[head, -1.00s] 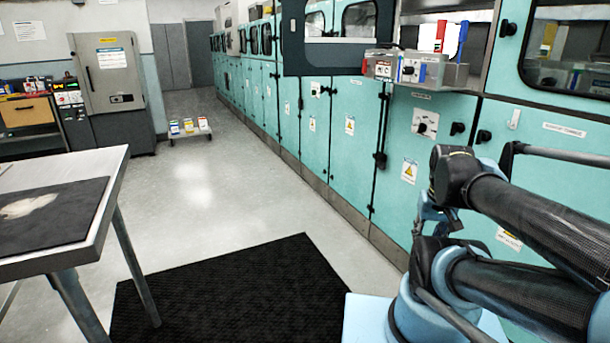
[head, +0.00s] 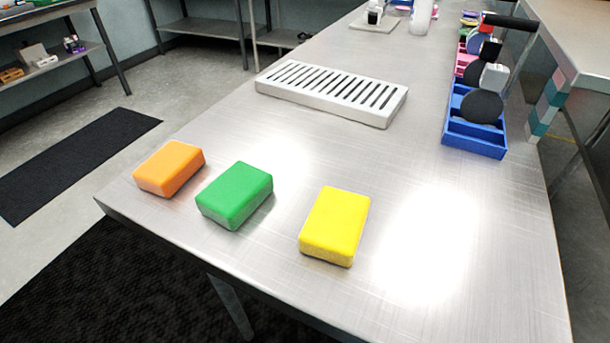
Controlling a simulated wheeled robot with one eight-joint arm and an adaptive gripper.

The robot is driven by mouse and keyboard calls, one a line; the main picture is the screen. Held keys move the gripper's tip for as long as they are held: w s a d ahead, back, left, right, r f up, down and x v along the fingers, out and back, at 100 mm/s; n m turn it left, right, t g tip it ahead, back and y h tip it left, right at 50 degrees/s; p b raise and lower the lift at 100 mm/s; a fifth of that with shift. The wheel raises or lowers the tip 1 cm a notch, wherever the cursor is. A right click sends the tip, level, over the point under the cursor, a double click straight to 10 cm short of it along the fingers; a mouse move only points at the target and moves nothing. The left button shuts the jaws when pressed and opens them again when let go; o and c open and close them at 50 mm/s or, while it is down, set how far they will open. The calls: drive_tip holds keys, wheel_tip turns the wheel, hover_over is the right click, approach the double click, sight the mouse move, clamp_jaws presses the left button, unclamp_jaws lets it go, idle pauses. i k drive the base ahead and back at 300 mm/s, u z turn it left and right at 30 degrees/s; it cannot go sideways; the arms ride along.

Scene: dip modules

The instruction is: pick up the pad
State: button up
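Three block-shaped pads lie flat and apart in a loose row near the front edge of a metal table in the head view. The orange pad (head: 169,167) is at the left, the green pad (head: 235,195) is in the middle, and the yellow pad (head: 335,226) is at the right. The pictures do not show which one the task means. My gripper does not show in this view.
The metal table (head: 420,150) has bare room around the pads. A white slotted rack (head: 332,92) lies behind them. A blue tray (head: 474,138) with dark round pieces stands at the right edge. Dark mats (head: 75,160) cover parts of the floor.

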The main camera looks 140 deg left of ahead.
sight(231, 198)
drive_tip(key=u, duration=3.25)
drive_tip(key=k, duration=0.4)
drive_tip(key=u, duration=1.55)
drive_tip(key=i, duration=0.5)
